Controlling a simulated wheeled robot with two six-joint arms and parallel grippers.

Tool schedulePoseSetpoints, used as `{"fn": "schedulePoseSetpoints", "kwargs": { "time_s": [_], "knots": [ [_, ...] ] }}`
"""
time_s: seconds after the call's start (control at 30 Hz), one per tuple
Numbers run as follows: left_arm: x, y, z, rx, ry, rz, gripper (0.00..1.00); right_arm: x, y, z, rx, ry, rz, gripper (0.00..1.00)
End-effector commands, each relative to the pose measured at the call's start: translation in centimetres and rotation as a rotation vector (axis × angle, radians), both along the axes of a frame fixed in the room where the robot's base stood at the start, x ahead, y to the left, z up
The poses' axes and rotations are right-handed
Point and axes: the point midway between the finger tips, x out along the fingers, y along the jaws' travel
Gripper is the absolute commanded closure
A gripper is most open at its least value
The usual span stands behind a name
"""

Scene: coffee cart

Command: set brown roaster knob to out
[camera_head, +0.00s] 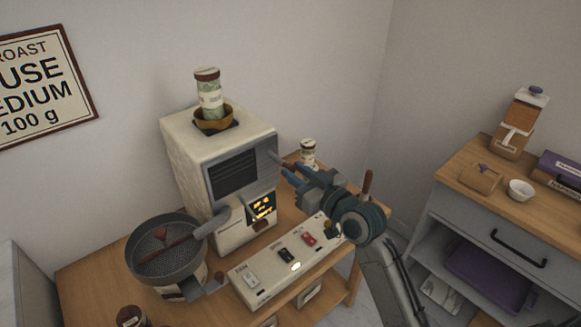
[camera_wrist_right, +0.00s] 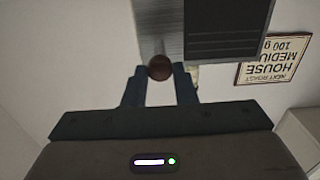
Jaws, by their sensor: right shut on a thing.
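The cream coffee roaster (camera_head: 190,165) stands on the wooden cart, with a dark slatted grille (camera_head: 233,175) and a glowing window (camera_head: 262,208) on its front. My right gripper (camera_head: 281,169) reaches in from the right to the upper right part of the roaster's grey front. In the right wrist view the round brown knob (camera_wrist_right: 160,68) sits between the two fingertips of the right gripper (camera_wrist_right: 161,75), which are shut on it. In the head view the fingers hide the knob. How far it is pulled out or pushed in cannot be told. My left gripper is not in view.
A green-labelled jar (camera_head: 209,98) stands in the bowl on top of the roaster. A round cooling sieve (camera_head: 166,250) is at the left front. A switch panel (camera_head: 272,283) lies below my right arm. Another jar (camera_head: 308,152) stands behind the gripper. A side cabinet (camera_head: 470,200) is at right.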

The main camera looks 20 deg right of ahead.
Motion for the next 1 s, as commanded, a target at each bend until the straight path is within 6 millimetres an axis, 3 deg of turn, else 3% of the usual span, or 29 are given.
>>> {"fn": "schedulePoseSetpoints", "kwargs": {
  "time_s": [0.2,0.23,0.3,0.33,0.67,1.0],
  "knots": [
    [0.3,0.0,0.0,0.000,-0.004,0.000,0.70,0.0,0.0,-0.4,-0.002,0.008,0.000,1.00],
    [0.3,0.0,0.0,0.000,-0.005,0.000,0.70,0.0,0.0,-0.4,-0.002,0.008,0.000,0.69],
    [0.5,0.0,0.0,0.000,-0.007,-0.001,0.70,0.0,0.0,-0.3,-0.001,0.007,0.000,0.56],
    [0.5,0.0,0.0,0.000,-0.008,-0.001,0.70,0.0,0.0,-0.3,-0.001,0.007,0.000,0.54],
    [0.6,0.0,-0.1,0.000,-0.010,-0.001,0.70,-0.2,-0.1,-0.3,-0.003,0.004,0.000,0.54],
    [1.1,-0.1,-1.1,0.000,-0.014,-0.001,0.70,-5.1,-1.9,-0.5,-0.008,0.005,0.001,0.54]
  ]
}}
